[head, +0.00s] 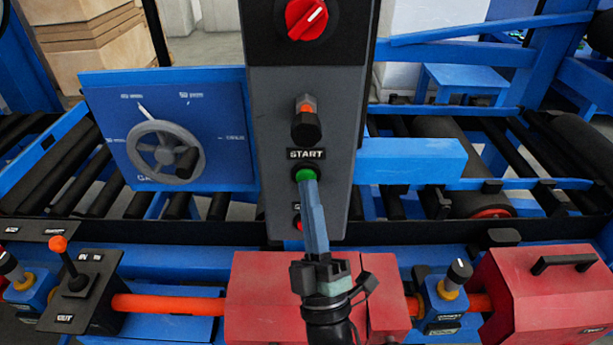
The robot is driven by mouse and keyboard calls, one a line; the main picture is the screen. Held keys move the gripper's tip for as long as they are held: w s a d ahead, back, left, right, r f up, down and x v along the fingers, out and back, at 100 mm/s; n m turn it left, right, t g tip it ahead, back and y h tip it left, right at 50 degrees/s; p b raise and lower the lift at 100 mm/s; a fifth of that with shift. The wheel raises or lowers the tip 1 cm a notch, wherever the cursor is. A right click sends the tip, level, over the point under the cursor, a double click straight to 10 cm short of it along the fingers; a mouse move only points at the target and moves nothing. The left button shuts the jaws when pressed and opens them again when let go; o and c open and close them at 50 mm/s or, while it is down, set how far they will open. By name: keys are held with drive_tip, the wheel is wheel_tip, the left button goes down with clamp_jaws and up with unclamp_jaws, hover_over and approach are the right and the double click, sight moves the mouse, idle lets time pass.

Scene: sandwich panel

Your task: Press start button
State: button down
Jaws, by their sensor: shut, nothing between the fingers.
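The green start button (306,175) sits on the dark grey control panel (337,85), just below the START label (305,154). My gripper (309,183) is shut and empty, with its blue-grey fingers pointing up at the panel. Its tips overlap the lower edge of the green button in the head view. I cannot tell whether they touch it. A red button (297,222) lies lower on the panel and is partly hidden behind my fingers.
A black knob with an orange collar (306,125) and a red rotary switch (306,17) are higher on the panel. A handwheel (165,151) is at left. Red boxes (262,285), a lever (68,262) and orange pipe (168,304) stand in front.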

drive_tip(key=shift+w, duration=0.15)
drive_tip(key=shift+w+b, duration=0.3)
drive_tip(key=shift+b, duration=0.15)
drive_tip(key=shift+s, duration=0.1)
idle(0.3)
drive_tip(key=shift+s, duration=0.25)
drive_tip(key=s, duration=0.6)
idle(0.5)
idle(0.6)
